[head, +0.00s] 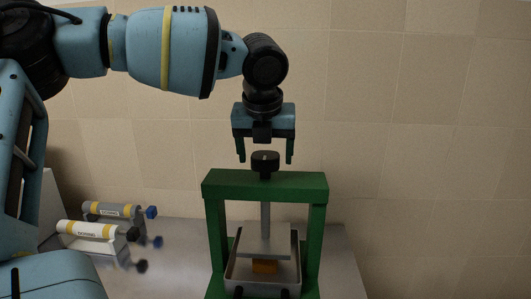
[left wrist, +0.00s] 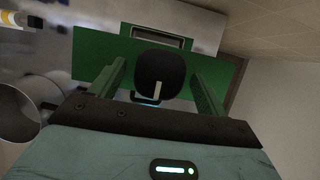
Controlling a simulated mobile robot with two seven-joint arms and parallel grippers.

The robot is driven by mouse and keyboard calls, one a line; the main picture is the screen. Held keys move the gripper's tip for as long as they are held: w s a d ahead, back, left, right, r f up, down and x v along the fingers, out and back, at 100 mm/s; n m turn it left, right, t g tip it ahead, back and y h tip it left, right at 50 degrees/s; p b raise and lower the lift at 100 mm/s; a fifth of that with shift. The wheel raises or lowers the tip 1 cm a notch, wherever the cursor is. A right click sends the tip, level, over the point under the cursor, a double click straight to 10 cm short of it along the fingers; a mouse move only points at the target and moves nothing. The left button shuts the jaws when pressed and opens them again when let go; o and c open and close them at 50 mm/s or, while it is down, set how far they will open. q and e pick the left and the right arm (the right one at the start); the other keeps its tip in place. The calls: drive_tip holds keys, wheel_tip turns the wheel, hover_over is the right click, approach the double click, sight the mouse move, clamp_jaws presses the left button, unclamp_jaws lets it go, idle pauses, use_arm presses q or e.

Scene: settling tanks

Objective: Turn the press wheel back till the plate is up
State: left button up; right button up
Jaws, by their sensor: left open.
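The press is a green frame (head: 215,235) standing on the metal bench. Its black wheel (head: 265,161), with a pale mark on it, sits on top of the crossbar. A screw runs down to the grey plate (head: 263,241), which sits low over an orange-brown block (head: 264,266) in a shallow tray (head: 236,275). My left gripper (head: 265,158) points down over the wheel with its fingers open, one to each side. In the left wrist view the wheel (left wrist: 160,72) shows between the two green fingers, apart from both. My right gripper is not in view.
Two labelled cylinders, one white (head: 88,229) and one grey (head: 112,209), with yellow bands and dark end knobs, lie on stands at the left of the bench (head: 180,262). A tiled wall (head: 420,130) is behind. The bench right of the press looks clear.

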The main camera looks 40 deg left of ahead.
use_arm(q)
drive_tip(key=shift+f, duration=0.1)
drive_tip(key=c, duration=1)
